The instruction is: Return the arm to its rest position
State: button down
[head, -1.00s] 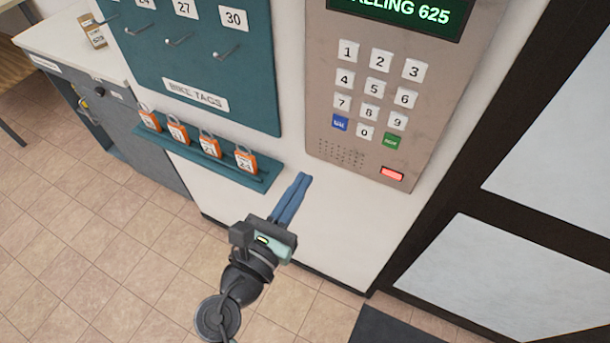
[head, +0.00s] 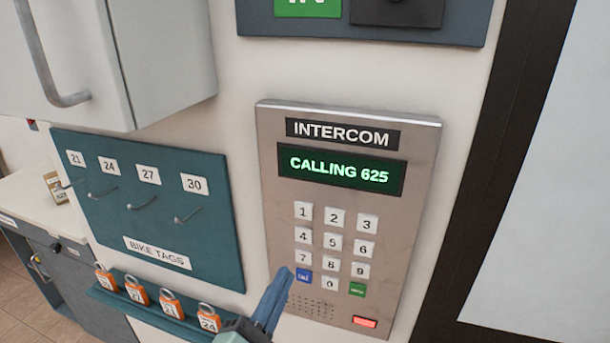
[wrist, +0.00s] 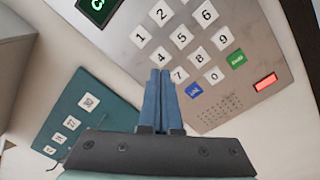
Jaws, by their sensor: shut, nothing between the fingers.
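My gripper (head: 272,300) has blue fingers that are closed together with nothing between them. In the head view it is at the bottom centre, in front of the lower left corner of the intercom. It also shows in the wrist view (wrist: 160,78), fingers side by side and pointing at the keypad. The intercom (head: 273,215) is a beige wall panel with number keys, a blue key (head: 303,276) and a green key (head: 357,289). Its display (head: 340,172) reads "CALLING 625". I cannot tell whether the fingertips touch the panel.
A teal bike-tag board (head: 150,215) with hooks hangs left of the intercom. Below it, a ledge (head: 110,302) holds several orange tags. A grey cabinet (head: 165,60) juts out at upper left. A dark-framed door (head: 540,200) is at right.

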notch_tip(320, 180, up, 14)
jog(key=w+d+m+t, duration=0.2)
jog(key=m, duration=0.7)
jog(key=s+r+m+t+y, duration=0.1)
jog(key=s+r+m, duration=0.3)
jog(key=r, duration=0.4)
jog(key=s+d+r+m+t+y, duration=0.1)
jog(key=s+r+m+t, duration=0.3)
jog(key=r, duration=0.4)
jog(key=s+d+r+m+t+y, duration=0.1)
jog(key=s+r+m+t+y, duration=0.1)
jog(key=r, duration=0.7)
jog(key=s+m+y, duration=0.1)
jog(key=s+m, duration=0.1)
jog(key=m, duration=0.1)
jog(key=shift+s+m+t, duration=0.3)
jog(key=shift+s, duration=0.1)
